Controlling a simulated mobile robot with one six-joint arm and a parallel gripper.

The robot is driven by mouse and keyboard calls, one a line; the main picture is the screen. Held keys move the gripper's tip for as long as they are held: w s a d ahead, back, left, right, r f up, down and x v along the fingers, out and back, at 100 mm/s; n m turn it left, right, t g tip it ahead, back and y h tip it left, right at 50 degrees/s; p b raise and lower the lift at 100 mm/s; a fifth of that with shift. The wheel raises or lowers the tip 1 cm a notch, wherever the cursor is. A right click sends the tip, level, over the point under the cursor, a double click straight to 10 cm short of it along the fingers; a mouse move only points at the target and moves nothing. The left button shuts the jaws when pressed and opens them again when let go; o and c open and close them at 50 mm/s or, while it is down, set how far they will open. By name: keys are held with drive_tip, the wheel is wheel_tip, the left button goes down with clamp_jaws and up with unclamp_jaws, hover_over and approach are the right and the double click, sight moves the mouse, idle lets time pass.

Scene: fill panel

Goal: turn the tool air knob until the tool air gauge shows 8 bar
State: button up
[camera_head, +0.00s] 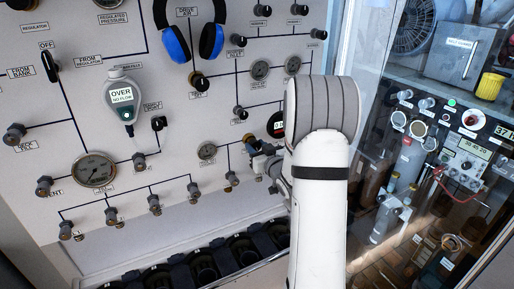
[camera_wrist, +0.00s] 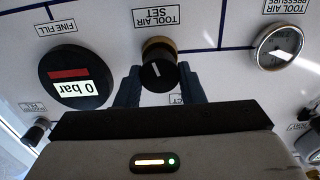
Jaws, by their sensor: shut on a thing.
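The tool air knob (camera_wrist: 158,72), black with a white mark on a brass-coloured collar, sits under the label "TOOL AIR SET", which appears upside down in the wrist view. My gripper (camera_wrist: 158,88) has one dark finger on each side of the knob and is shut on it. In the head view my gripper (camera_head: 262,158) is against the panel and mostly hides the knob.
A round black display (camera_wrist: 75,80) marked "FINE FILL" reads 0 bar beside the knob; my arm partly covers it in the head view. Other knobs and gauges, blue headphones (camera_head: 191,42) and a hanging "OVER NO FLOW" meter (camera_head: 121,97) crowd the panel. A glass-fronted cabinet stands right.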

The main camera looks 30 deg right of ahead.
drive_tip(key=shift+f+m+b, duration=0.2)
drive_tip(key=shift+m+b, duration=0.7)
drive_tip(key=shift+b, duration=0.1)
drive_tip(key=shift+d+r+m+b, duration=0.15)
drive_tip(key=shift+m+b, duration=0.45)
drive_tip(key=shift+m, duration=0.9)
drive_tip(key=o, duration=1)
drive_tip(key=s+b, duration=0.2)
drive_tip(key=s, duration=0.5)
drive_tip(key=shift+s, duration=0.4)
drive_tip(key=shift+b, duration=0.35)
drive_tip(key=shift+c, duration=0.4)
